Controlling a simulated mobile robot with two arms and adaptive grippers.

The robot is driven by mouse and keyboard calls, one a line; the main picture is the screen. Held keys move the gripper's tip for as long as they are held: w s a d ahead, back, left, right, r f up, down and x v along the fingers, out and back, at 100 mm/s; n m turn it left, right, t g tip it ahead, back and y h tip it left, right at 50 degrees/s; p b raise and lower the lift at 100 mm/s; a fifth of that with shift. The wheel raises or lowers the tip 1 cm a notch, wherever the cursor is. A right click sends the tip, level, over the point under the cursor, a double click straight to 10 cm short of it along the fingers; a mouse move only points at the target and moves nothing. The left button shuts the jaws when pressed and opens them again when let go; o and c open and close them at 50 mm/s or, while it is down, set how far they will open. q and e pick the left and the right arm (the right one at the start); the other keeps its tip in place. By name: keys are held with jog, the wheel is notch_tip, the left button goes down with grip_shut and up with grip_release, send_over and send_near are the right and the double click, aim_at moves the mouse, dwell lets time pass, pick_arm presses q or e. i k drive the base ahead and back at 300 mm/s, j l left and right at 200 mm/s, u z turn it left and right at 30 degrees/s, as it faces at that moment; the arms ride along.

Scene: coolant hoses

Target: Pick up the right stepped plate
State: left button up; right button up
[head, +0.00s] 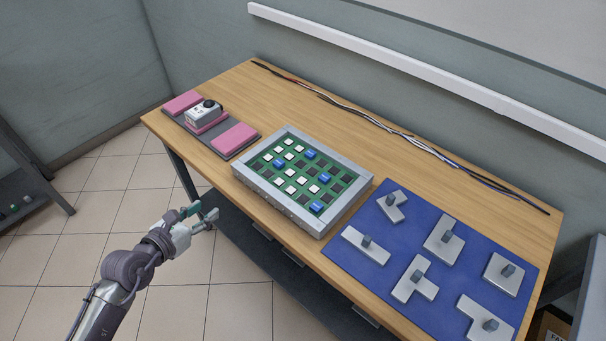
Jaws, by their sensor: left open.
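Several grey metal plates with upright dark knobs lie on a blue mat (455,213) at the table's right end. A plate with a stepped outline (475,312) lies at the mat's near right edge; it looks like the right stepped plate. Another notched plate (427,288) lies to its left, and a small angled plate (397,212) lies at the far left of the mat. My left gripper (210,213) is open and empty, in front of the table's near edge, far left of the mat. My right gripper is out of view.
A framed green board (236,170) with white, blue and dark blocks stands mid-table, between my left gripper and the mat. Pink pads (234,139) and a white device (202,117) sit at the left end. Cables (400,135) run along the back. Bare wood lies behind the board.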

aim_at(442, 244)
jog(key=z, duration=1.2)
